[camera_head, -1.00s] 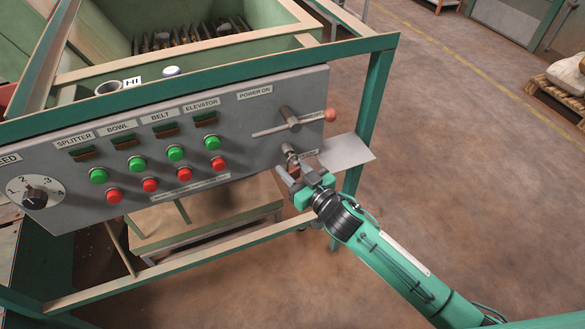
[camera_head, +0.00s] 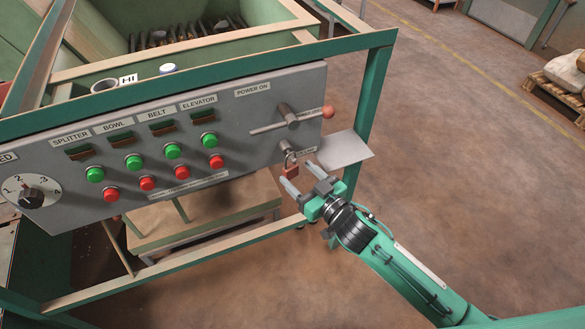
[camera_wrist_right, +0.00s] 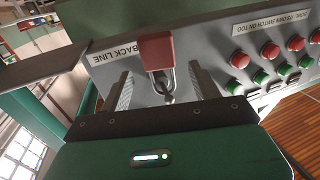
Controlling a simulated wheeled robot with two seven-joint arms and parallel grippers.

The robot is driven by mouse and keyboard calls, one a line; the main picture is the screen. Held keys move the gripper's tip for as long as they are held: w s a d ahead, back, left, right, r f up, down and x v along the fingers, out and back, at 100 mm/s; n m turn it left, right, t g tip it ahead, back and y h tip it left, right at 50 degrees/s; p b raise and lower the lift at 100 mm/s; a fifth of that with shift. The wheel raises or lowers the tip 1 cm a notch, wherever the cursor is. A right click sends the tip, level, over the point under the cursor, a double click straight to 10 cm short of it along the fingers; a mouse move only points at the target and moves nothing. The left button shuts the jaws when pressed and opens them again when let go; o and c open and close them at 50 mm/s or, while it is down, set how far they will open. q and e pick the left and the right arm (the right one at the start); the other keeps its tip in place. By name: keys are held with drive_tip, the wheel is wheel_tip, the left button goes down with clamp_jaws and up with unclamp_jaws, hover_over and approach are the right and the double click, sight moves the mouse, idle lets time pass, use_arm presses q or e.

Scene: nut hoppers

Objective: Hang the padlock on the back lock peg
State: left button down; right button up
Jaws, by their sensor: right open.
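The padlock (camera_head: 292,171), with a red body and a grey shackle, hangs below the back lock peg (camera_head: 288,147) on the grey control panel. In the right wrist view the padlock (camera_wrist_right: 156,48) appears upside down, its shackle looped at the peg (camera_wrist_right: 166,96), beside a "BACK LINE" label (camera_wrist_right: 118,52). My right gripper (camera_head: 301,176) is open and empty, just in front of and below the padlock. In the right wrist view its fingers (camera_wrist_right: 161,88) stand apart on either side of the shackle, touching neither. My left gripper is not in view.
A power switch lever (camera_head: 288,116) sticks out just above the peg. Green and red buttons (camera_head: 172,151) line the panel to the left. A grey plate (camera_head: 343,150) juts out at the right beside a green frame post (camera_head: 371,108). Open floor lies at right.

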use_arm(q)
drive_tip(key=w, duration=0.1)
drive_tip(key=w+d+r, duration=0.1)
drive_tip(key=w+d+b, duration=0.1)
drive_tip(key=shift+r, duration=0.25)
use_arm(e)
drive_tip(key=v, duration=0.9)
drive_tip(key=shift+s+d, duration=0.15)
drive_tip(key=shift+s, duration=0.05)
